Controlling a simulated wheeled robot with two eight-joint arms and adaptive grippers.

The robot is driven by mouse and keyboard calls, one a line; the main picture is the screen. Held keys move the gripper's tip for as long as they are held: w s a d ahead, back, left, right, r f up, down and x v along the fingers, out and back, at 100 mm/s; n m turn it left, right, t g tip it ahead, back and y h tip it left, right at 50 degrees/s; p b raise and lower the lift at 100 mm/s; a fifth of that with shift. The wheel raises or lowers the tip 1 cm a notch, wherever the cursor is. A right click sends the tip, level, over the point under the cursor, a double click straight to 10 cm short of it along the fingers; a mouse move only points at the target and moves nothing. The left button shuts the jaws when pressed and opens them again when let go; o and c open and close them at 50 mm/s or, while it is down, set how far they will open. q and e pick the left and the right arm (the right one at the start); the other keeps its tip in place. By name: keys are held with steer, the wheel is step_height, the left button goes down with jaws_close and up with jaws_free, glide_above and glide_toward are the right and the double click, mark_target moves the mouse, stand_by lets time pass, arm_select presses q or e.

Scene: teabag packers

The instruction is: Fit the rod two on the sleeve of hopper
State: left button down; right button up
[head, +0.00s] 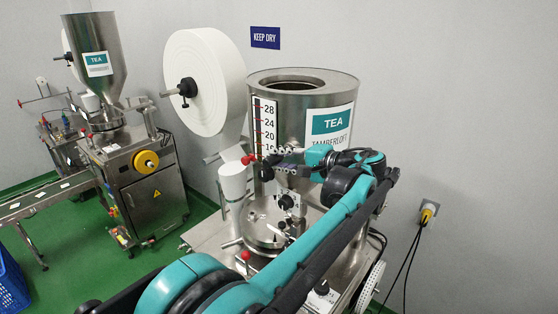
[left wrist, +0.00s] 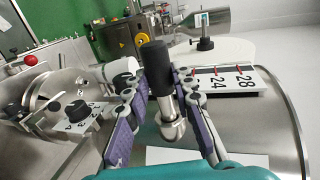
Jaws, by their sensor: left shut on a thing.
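The steel hopper (head: 330,110) with a TEA label and a number scale stands on the near machine; its curved side also shows in the left wrist view (left wrist: 275,125). My left gripper (head: 272,160) reaches in front of the hopper, just below the scale. In the left wrist view its purple-padded fingers (left wrist: 158,92) are shut around a rod (left wrist: 153,66) with a thick black end and a bright metal lower part. A round metal collar (left wrist: 171,130) shows at the rod's lower end; I cannot tell whether it is the sleeve. My right gripper is out of view.
A red knob (head: 249,159) is close to my gripper. A dial (left wrist: 76,110) sits on the near machine. A second tea machine (head: 145,175) stands behind at left.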

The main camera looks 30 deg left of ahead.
arm_select(q)
steer(key=shift+w+d, duration=0.2)
steer(key=shift+w, duration=1.9)
steer(key=c, duration=1.2)
jaws_free()
steer(key=shift+s, duration=0.1)
steer(key=v, duration=1.2)
steer(key=s+f+t+h+b, duration=0.15)
steer(key=s+f+b, duration=0.3)
steer(key=f, duration=0.55)
steer(key=s+a+f+m+h+b, duration=0.1)
steer(key=s+f+h+b, duration=0.2)
steer(key=f+b, duration=0.45)
steer(key=s+f+t+h+b, duration=0.1)
steer(key=s+f+h+b, duration=0.2)
steer(key=f, duration=0.9)
steer(key=s+d+f+t+h+b, duration=0.1)
steer(key=s+d+f+h+b, duration=0.1)
steer(key=f+b, duration=0.4)
steer(key=s+d+f+n+t+h+b, duration=0.1)
steer(key=s+d+f+h+b, duration=0.2)
steer(key=f, duration=1.3)
steer(key=s+d+f+n+t+h+b, duration=0.1)
steer(key=s+d+f+b, duration=0.4)
steer(key=f+b, duration=0.5)
steer(key=shift+s+f+h+b, duration=0.35)
steer(key=shift+s+f+h, duration=0.45)
steer(key=shift+s, duration=0.35)
